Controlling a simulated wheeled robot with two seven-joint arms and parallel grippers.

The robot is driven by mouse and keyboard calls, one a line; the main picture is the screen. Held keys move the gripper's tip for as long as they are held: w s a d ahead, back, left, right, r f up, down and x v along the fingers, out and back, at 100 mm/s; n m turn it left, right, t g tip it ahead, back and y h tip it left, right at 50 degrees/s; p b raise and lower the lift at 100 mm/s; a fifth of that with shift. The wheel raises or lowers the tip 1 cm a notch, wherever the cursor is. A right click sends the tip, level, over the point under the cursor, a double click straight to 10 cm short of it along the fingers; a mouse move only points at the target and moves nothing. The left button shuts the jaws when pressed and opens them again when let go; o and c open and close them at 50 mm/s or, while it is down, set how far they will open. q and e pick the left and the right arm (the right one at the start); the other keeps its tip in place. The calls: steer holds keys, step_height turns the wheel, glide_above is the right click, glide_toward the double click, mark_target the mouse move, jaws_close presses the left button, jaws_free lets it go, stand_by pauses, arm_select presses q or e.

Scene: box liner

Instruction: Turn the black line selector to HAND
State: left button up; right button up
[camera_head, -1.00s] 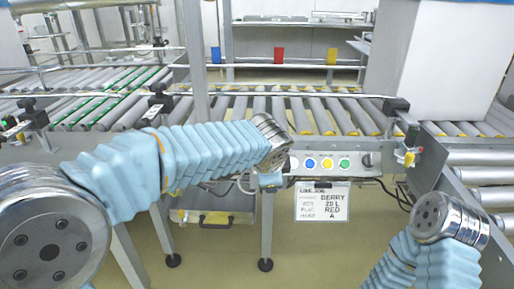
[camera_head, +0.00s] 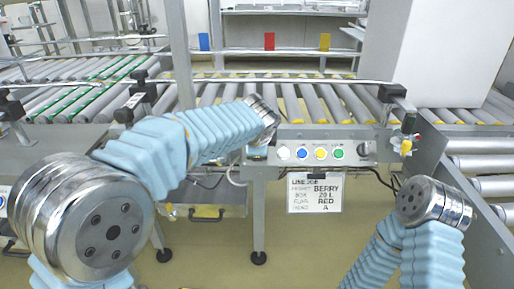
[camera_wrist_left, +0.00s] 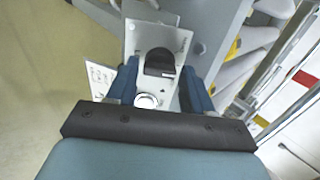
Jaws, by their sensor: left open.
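The control panel (camera_head: 320,150) hangs on the conveyor's front, with white, blue, yellow and green buttons and a small dark knob (camera_head: 366,148) at its right end. In the left wrist view a black selector (camera_wrist_left: 159,62) sits on a pale plate, with a round white button (camera_wrist_left: 147,100) nearer me. My left gripper (camera_wrist_left: 160,88) is open, its blue fingers on either side of the plate; I cannot tell whether they touch anything. In the head view it is mostly hidden behind my wrist at the panel's left end. My right gripper is out of view.
A white job card (camera_head: 315,192) reading BERRY, 20 L, RED, A hangs below the panel. Roller conveyors (camera_head: 310,105) run behind. A yellow and red device (camera_head: 407,146) is at the right post. Blue, red and yellow flags (camera_head: 269,41) stand at the back.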

arm_select(q)
steer(key=shift+w+f, duration=0.15)
steer(key=shift+f, duration=0.05)
steer(key=c, duration=0.8)
